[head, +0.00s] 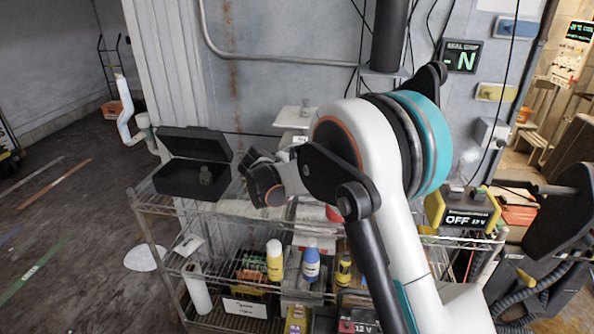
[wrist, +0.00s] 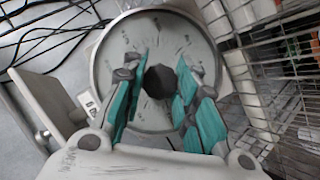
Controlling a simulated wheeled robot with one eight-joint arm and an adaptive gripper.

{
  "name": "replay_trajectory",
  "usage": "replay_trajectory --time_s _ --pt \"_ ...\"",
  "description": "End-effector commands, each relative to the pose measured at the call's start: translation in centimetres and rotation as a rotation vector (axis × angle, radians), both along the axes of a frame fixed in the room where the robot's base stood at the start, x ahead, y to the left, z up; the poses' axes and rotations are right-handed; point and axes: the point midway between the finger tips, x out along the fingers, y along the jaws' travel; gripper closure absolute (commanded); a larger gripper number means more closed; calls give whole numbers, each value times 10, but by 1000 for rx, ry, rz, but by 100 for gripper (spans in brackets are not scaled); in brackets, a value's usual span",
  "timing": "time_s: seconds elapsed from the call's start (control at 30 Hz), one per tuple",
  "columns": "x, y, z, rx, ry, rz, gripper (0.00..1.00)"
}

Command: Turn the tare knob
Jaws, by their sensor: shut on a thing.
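The tare knob (wrist: 160,82) is a small dark knob at the middle of a round grey dial face (wrist: 118,60) with tick marks, in the wrist view. My gripper (wrist: 163,88) has its two teal fingers on either side of the knob and is shut on it. The fingers hide part of the dial's left and right sides. In the head view my white arm reaches down over the wire rack, and its links hide the knob and the fingertips. A pale flat platform (head: 291,117), perhaps the scale's top, shows behind the arm.
The wire rack (head: 150,208) holds an open black case (head: 186,182) at left and a yellow-black 12 V box (head: 465,212) at right. Yellow (head: 274,262) and blue (head: 311,266) bottles stand on its lower shelf. A wire mesh (wrist: 275,70) is close at right in the wrist view.

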Motion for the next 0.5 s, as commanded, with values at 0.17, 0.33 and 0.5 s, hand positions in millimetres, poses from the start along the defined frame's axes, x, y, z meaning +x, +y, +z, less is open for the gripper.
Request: replay_trajectory --time_s 0.17,0.33,0.5 --pt "0 -1 0 83 -15 -34 97" --pt "0 -1 0 130 -24 -53 97" --pt "0 -1 0 151 -29 -61 97"
